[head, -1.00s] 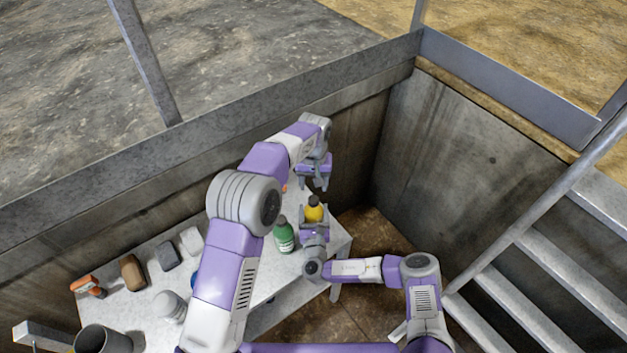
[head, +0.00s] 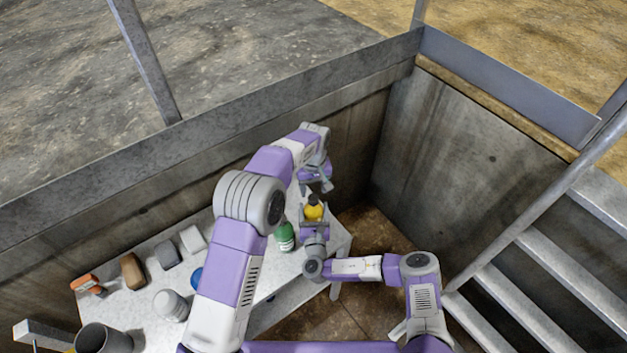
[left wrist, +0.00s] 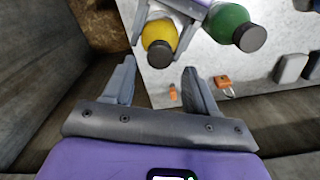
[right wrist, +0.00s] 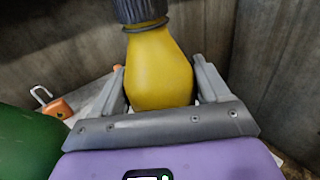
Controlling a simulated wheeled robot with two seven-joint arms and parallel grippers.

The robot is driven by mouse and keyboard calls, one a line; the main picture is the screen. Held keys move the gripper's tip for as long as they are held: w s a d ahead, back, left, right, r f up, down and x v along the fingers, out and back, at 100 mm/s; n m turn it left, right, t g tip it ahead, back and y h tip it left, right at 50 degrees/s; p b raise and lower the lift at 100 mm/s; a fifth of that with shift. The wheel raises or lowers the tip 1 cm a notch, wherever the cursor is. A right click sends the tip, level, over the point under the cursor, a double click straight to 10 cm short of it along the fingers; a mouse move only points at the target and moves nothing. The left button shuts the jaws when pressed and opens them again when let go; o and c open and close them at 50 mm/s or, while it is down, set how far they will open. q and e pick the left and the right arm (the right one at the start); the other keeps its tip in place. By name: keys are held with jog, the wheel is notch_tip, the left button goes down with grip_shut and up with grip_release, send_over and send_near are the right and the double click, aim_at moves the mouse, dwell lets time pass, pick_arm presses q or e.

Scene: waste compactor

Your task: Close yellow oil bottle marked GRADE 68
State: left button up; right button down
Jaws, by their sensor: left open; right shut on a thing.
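The yellow oil bottle (head: 313,213) stands at the table's right end with a dark cap on top. In the right wrist view the bottle (right wrist: 158,72) shows a black ribbed cap (right wrist: 140,10) sitting on its neck; whether it is tight cannot be told. No marking is readable. My right gripper (right wrist: 160,85) is shut on the bottle's body. My left gripper (head: 319,187) is open and empty above the bottle. In the left wrist view the dark cap (left wrist: 160,54) lies beyond and between the left fingertips (left wrist: 157,68), apart from them.
A green bottle (head: 285,237) with a dark cap stands close left of the yellow one. An orange padlock (left wrist: 223,83) lies on the table near the wall. Several items stand farther left on the table (head: 222,247). Concrete walls (head: 455,150) rise behind and right.

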aim_at(314, 197)
pick_arm(q)
jog(key=shift+f, duration=2.1)
grip_shut()
jog(key=m, duration=0.5)
jog(key=shift+o, duration=0.7)
grip_release()
notch_tip(314, 197, up, 12)
